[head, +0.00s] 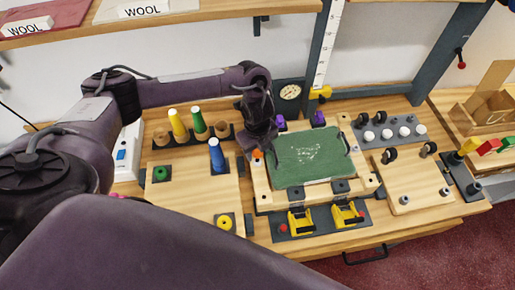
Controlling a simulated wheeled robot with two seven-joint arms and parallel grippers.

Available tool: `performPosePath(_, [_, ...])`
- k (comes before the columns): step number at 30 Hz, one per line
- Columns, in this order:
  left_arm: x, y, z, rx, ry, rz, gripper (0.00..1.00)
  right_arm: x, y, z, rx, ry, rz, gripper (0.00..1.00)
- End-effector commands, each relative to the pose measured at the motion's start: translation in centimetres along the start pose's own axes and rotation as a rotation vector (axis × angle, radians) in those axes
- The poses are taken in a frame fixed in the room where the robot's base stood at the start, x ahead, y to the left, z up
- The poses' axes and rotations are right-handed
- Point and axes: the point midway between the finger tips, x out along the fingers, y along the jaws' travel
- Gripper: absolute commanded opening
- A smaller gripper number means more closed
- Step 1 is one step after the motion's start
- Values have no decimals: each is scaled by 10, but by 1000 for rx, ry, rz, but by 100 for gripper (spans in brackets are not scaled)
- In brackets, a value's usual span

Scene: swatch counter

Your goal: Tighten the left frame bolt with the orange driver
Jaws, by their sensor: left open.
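A green panel (308,157) lies in a pale wooden frame (262,184) in the middle of the counter. My left gripper (258,146) is open and points down at the frame's upper left corner. A small orange piece (257,154) shows right below its fingers; I cannot tell whether it is the orange driver or whether the fingers touch it. The left frame bolt cannot be made out for certain; the gripper covers part of that corner. My right gripper is not in view.
Purple knobs (318,118) stand behind the frame, and yellow clamps (300,221) sit in front. A blue cone (216,155) stands left of the gripper, near yellow and green cones (199,124). White knobs on a grey plate (388,122) are at right. A dark post (323,50) rises behind.

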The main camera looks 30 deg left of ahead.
Motion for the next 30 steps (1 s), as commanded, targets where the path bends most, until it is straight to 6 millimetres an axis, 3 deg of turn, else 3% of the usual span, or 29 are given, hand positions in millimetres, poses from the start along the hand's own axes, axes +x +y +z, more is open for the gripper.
performPosePath(15, [0,2,0,-803,2,1,44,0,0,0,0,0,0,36])
performPosePath(24, [0,2,0,-863,1,1,44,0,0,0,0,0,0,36])
performPosePath(30, [0,2,0,-861,1,0,17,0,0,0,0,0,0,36])
